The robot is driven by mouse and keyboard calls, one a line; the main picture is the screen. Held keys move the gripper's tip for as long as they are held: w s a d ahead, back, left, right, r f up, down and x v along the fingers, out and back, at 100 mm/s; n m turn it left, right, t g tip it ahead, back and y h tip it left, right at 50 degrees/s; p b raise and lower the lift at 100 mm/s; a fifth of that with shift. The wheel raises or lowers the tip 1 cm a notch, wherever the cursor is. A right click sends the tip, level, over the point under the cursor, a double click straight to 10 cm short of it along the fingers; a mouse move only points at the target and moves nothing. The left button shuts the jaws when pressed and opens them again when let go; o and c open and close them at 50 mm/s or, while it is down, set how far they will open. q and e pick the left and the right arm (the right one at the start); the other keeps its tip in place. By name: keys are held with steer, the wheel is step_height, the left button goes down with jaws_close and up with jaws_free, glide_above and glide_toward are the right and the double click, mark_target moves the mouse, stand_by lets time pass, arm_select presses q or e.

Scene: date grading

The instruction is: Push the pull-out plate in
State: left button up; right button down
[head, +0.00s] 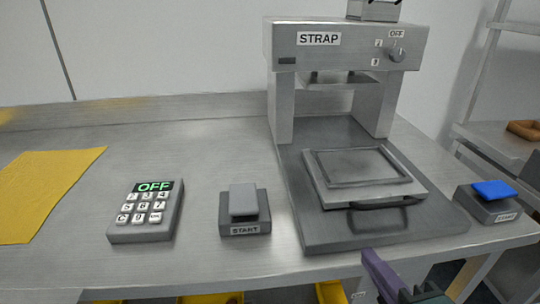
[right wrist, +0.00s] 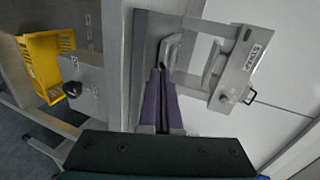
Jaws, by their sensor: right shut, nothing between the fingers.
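The pull-out plate (head: 412,186) is a light grey square plate with a raised rim, lying on the dark base (head: 330,237) of the STRAP machine (head: 345,45). It sits forward of the press head, out in front of the two posts. A dark bar handle (head: 385,203) runs along its front edge. My right gripper (head: 368,255) has purple fingers, is shut and empty, and is at the front edge of the base, nearer me than the handle. In the right wrist view the fingertips (right wrist: 160,70) point toward the plate (right wrist: 172,48); contact cannot be told. My left gripper is not in view.
A keypad (head: 148,212) reading OFF and a START button box (head: 244,212) stand left of the machine. A box with a blue top (head: 493,188) stands at its right. A yellow sheet (head: 45,190) lies far left. A yellow crate (right wrist: 45,62) shows in the right wrist view.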

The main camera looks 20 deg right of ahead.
steer(key=m, duration=0.1)
steer(key=b, duration=0.8)
glide_toward(333, 204)
steer(key=f, duration=0.1)
steer(key=w, duration=0.1)
steer(key=f, duration=0.1)
steer(key=shift+w+d+f, duration=0.2)
steer(key=shift+w+f, duration=0.1)
steer(key=shift+f, duration=0.05)
steer(key=w, duration=0.1)
steer(key=w+b, duration=0.1)
steer(key=w, duration=0.1)
steer(key=shift+w+d+r, duration=0.2)
steer(key=shift+w+d, duration=0.05)
steer(key=shift+d, duration=0.15)
steer(key=shift+w+d+r+b, duration=0.1)
steer(key=shift+w+b, duration=0.2)
steer(key=shift+w, duration=0.15)
